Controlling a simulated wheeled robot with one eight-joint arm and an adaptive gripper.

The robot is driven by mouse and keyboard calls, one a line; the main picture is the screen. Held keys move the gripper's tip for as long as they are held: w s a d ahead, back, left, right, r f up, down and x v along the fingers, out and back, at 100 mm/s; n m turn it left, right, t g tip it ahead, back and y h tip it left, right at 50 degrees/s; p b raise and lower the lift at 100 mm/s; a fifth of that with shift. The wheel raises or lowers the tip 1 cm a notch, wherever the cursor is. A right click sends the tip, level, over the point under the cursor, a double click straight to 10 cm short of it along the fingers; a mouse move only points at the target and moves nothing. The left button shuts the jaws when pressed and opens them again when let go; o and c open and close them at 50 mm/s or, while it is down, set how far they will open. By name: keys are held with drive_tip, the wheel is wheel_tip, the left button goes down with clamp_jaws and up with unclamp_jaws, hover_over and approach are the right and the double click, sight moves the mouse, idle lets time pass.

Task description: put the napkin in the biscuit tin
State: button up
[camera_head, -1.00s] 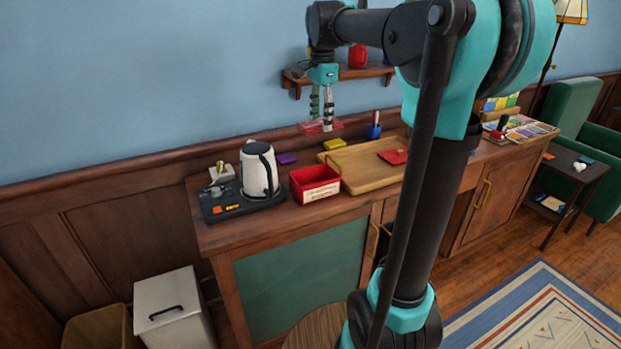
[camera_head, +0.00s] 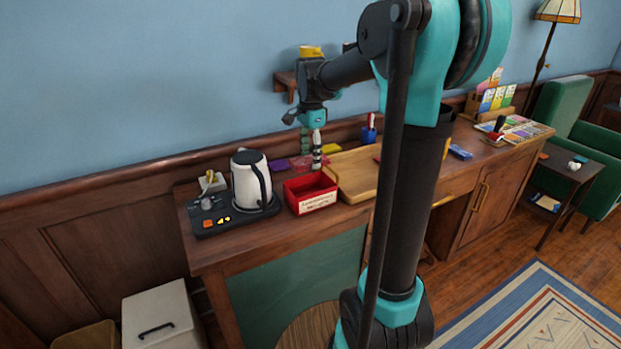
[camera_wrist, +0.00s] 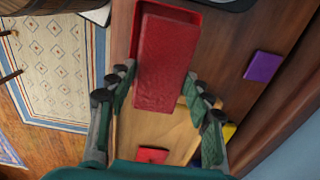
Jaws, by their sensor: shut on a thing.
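The red napkin (camera_wrist: 163,65) is a flat, long red piece between the fingers of my gripper (camera_wrist: 161,88) in the wrist view. In the head view my gripper (camera_head: 316,160) is low over the desk, just behind the biscuit tin, and shut on the napkin (camera_head: 302,163). The biscuit tin (camera_head: 314,197) is an open red box with a white label, standing between the kettle and the wooden tray. In the wrist view the tin's red rim (camera_wrist: 197,15) shows beyond the napkin, which covers much of its opening. I cannot tell whether they touch.
A white kettle (camera_head: 248,182) on a black base stands left of the tin. A wooden tray (camera_head: 354,180) is close on its right, with a small red item (camera_wrist: 152,155) on it. A purple item (camera_wrist: 263,66) and a blue holder (camera_head: 369,130) are near the wall.

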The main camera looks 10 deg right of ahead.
sight(311, 159)
drive_tip(key=shift+f, duration=3.9)
drive_tip(key=shift+f, duration=0.6)
drive_tip(key=o, duration=0.9)
wheel_tip(311, 159, up, 13)
drive_tip(key=shift+r, duration=0.1)
drive_tip(key=s+d+f+n+t, duration=0.1)
drive_tip(key=s+f+n, duration=0.3)
drive_tip(key=s+f, duration=0.3)
drive_tip(key=s+d+f+n+t, duration=0.1)
drive_tip(key=s+f+n, duration=0.4)
drive_tip(key=s+f, duration=0.2)
drive_tip(key=s+d+f+n+t, duration=0.2)
drive_tip(key=s+f+n, duration=0.3)
drive_tip(key=s+f, duration=0.2)
drive_tip(key=shift+s+f, duration=0.1)
drive_tip(key=shift+s, duration=0.45)
